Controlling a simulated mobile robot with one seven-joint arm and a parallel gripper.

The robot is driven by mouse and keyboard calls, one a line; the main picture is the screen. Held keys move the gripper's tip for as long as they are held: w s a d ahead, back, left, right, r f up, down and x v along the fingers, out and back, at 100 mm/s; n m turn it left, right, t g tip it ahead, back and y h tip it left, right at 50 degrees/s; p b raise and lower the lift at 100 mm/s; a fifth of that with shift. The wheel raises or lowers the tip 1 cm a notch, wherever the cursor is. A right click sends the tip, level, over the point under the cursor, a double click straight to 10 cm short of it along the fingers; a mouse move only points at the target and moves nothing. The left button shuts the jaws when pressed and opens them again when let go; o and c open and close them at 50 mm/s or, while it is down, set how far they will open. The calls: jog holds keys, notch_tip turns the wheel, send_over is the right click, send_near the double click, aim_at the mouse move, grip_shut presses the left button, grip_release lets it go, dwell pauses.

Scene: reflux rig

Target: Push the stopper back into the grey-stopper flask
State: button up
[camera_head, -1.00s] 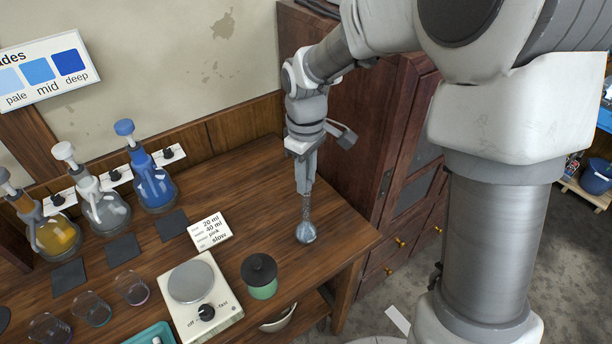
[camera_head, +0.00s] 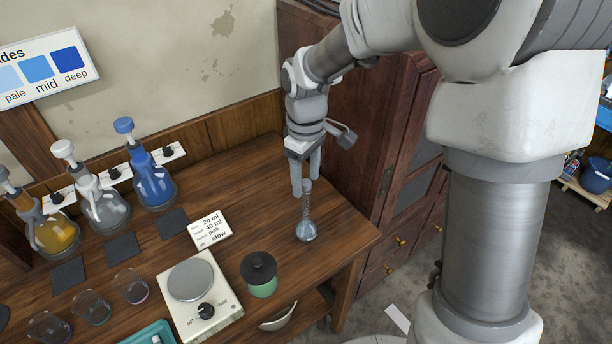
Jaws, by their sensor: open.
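The small flask (camera_head: 306,231) stands upright near the right end of the wooden bench. It has a round, blue-grey glass bottom and a narrow neck. A grey stopper (camera_head: 307,187) shows at the top of the neck; how deep it sits is too small to tell. My gripper (camera_head: 305,183) points down over the flask. Its two fingers are apart, one on each side of the stopper, with a visible gap between them. Whether either finger still touches the stopper is not clear.
Three dispenser bottles line the wall, including a blue one (camera_head: 152,185). A wooden cabinet (camera_head: 345,120) rises close behind on the right.

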aim_at(306, 182)
notch_tip(306, 182, up, 17)
jog(key=p, duration=0.1)
jog(key=s+d+m+t, duration=0.2)
jog(key=s+d+m, duration=0.3)
jog(key=s, duration=0.4)
jog(key=s+d+f+m+t, duration=0.1)
jog(key=s+d+m+t, duration=0.2)
jog(key=s+d+m, duration=0.2)
jog(key=s+d, duration=0.2)
jog(key=s, duration=0.2)
jog(key=shift+s+d+f+m+t, duration=0.15)
jog(key=shift+s+d+m+t, duration=0.1)
jog(key=shift+s+m+t, duration=0.1)
